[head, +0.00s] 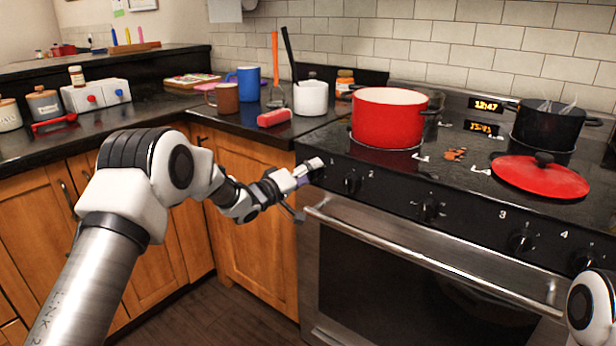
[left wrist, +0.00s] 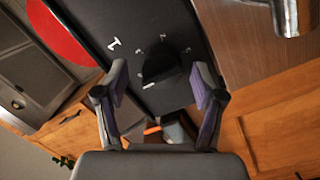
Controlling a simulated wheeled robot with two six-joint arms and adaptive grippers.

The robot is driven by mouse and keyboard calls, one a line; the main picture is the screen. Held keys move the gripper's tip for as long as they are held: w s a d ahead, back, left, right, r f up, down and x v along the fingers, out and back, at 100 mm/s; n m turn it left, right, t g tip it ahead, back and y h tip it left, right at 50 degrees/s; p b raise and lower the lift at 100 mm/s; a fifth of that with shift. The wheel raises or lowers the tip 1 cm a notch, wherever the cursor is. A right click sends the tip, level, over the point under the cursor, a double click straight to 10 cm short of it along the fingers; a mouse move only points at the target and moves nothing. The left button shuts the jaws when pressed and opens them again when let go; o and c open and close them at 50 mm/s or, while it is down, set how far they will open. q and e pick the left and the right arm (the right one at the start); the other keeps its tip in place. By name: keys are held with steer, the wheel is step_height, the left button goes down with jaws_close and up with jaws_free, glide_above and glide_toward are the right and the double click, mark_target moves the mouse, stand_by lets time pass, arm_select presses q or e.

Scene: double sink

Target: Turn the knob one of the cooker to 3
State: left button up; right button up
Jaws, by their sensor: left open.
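The black cooker (head: 455,185) has several knobs along its front panel. Knob one (head: 351,182) is black, near the panel's left end, just right of my left gripper (head: 308,173). In the left wrist view, the knob (left wrist: 160,65) has a large white "1" beside it and small white marks around it. My left gripper (left wrist: 160,86) is open there, with one finger on each side of the knob in the picture. I cannot tell whether the fingers touch it. The knob's pointer is too dark to read.
A steel oven handle (head: 430,258) runs below the knobs. A red pot (head: 388,118), a red lid (head: 540,177) and a black pot (head: 547,128) are on the cooktop. Part of my right arm shows at lower right.

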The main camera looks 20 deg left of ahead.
arm_select(q)
steer(key=shift+a+f, duration=0.1)
steer(key=c, duration=1.2)
steer(key=shift+o, duration=0.2)
